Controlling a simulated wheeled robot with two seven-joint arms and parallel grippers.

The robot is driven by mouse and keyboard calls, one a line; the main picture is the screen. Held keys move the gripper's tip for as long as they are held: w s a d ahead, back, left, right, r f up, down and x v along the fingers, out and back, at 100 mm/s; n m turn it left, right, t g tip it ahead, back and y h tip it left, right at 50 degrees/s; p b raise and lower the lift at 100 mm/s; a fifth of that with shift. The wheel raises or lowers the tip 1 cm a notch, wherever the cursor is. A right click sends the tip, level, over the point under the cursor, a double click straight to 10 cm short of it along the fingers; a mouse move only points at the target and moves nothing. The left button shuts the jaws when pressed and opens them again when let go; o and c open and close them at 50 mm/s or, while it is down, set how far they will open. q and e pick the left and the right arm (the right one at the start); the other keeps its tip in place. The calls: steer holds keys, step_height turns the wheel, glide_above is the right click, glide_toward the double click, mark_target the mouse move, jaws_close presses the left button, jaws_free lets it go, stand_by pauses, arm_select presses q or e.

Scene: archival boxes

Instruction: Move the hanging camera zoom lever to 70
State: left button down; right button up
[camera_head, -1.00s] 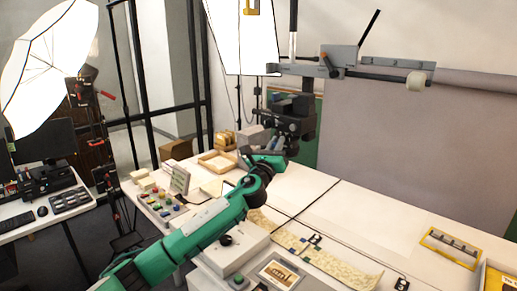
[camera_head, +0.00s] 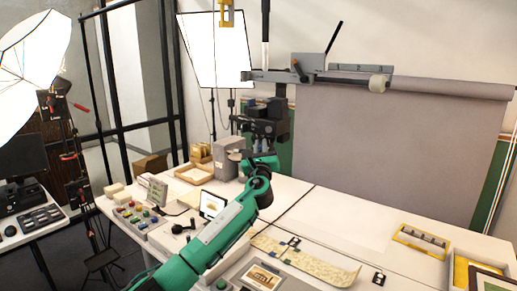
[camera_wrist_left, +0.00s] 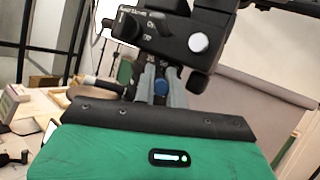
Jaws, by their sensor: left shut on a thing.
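The hanging camera (camera_head: 264,122) is a black body below the grey arm of a stand. In the left wrist view its dark lens barrel (camera_wrist_left: 160,40) fills the top, with small white scale numbers, only partly legible. My left gripper (camera_head: 262,160) is just under the camera. In the left wrist view its grey fingers (camera_wrist_left: 161,88) reach up to the barrel and are shut on the zoom lever, whose blue end (camera_wrist_left: 161,88) shows between them. The fingers hide much of the lever, and I cannot read its setting. My right gripper is not in view.
The white table (camera_head: 340,215) holds a grey box (camera_head: 228,158), a wooden tray (camera_head: 192,173), a small screen (camera_head: 212,205) and a yellow frame (camera_head: 421,240). A grey backdrop (camera_head: 400,140) hangs behind. A softbox (camera_head: 213,50) stands at the back. The table's middle right is largely clear.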

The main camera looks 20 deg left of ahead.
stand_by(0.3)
arm_select(q)
steer(key=c, duration=1.5)
jaws_free()
steer(key=shift+o, duration=0.2)
steer(key=shift+s+f, duration=0.1)
steer(key=b+v, duration=0.5)
steer(key=v, duration=0.8)
steer(key=shift+s+d, duration=0.2)
